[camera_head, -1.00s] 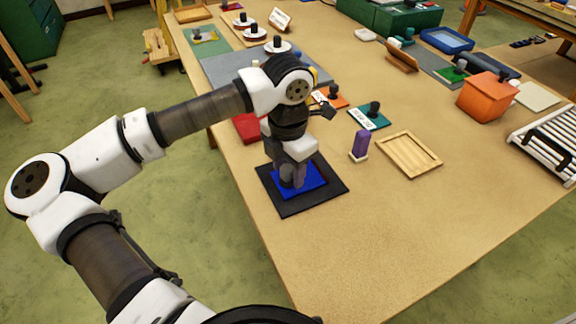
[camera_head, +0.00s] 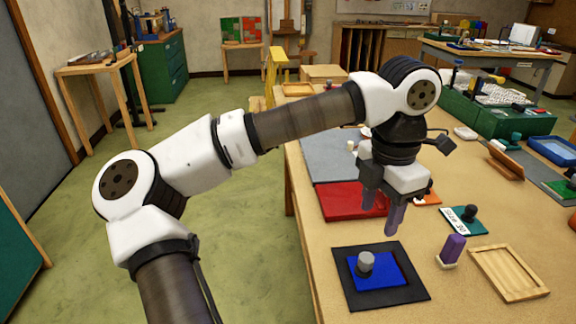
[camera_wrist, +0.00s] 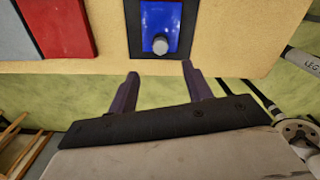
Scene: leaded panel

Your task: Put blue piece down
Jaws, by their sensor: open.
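The blue piece (camera_head: 381,277) is a flat square with a grey knob (camera_head: 366,263) on top. It lies flat on a black mat (camera_head: 420,292) near the table's front edge in the head view. In the wrist view the blue piece (camera_wrist: 162,19) shows beyond the fingers at the top, with its knob toward me. My gripper (camera_head: 381,222) hangs above and behind the piece in the head view, its two purple-grey fingers spread and empty. The fingers (camera_wrist: 160,85) are apart in the wrist view too, with nothing between them.
A red panel (camera_head: 345,201) and a grey panel (camera_head: 325,152) lie left of centre. A purple block on a light base (camera_head: 451,250) and a wooden tray (camera_head: 509,272) sit to the right. The table edge is close to the mat.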

